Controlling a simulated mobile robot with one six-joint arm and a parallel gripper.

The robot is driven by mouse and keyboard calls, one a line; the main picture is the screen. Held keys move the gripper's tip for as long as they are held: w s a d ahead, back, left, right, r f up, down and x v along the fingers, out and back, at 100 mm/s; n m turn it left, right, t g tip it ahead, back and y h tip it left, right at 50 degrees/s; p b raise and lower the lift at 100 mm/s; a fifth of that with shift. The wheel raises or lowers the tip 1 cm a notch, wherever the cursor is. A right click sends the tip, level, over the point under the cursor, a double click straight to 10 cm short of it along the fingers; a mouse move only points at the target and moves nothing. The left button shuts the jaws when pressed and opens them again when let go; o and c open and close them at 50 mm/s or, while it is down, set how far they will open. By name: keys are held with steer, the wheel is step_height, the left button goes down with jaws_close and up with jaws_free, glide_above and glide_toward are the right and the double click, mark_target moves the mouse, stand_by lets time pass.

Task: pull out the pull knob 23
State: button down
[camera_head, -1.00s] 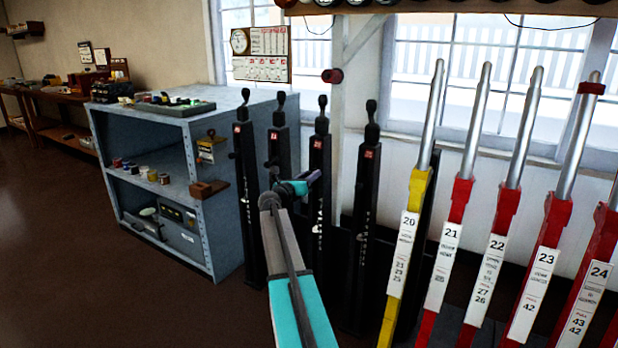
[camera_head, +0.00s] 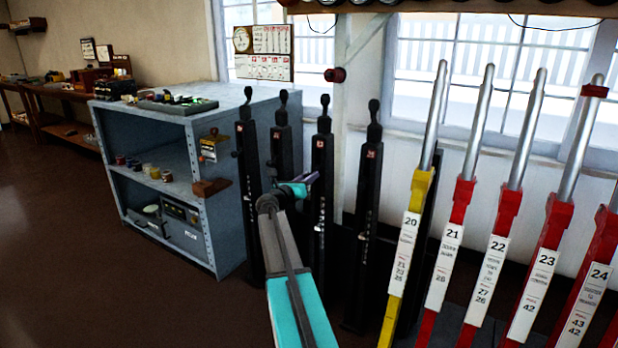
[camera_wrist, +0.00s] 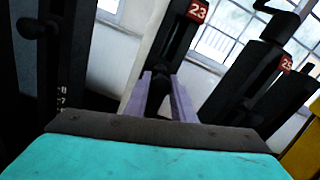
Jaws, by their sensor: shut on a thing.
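The post with the red 23 plate (camera_wrist: 197,11) stands ahead in the wrist view. It appears to be the black post (camera_head: 321,190) beside my gripper in the head view. The dark pull knob 23 (camera_wrist: 158,88) sits low on this post, between my two lavender fingers. My gripper (camera_wrist: 165,85) is shut on the knob. In the head view my gripper (camera_head: 311,179) reaches the post from its left side, and the knob is hidden there. How far the knob stands out from the post cannot be told.
The post with the 25 plate (camera_wrist: 286,62) stands close on the right. Another black post with a side knob (camera_wrist: 30,28) is close on the left. A grey shelf unit (camera_head: 215,190) stands to the left, and yellow and red levers (camera_head: 421,185) to the right. Floor is clear at front left.

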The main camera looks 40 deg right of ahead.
steer(key=c, duration=1.5)
jaws_free()
steer(key=shift+s+a+f, duration=0.1)
steer(key=shift+a, duration=0.05)
steer(key=p+v, duration=0.1)
steer(key=v, duration=1.2)
steer(key=shift+a+p, duration=0.4)
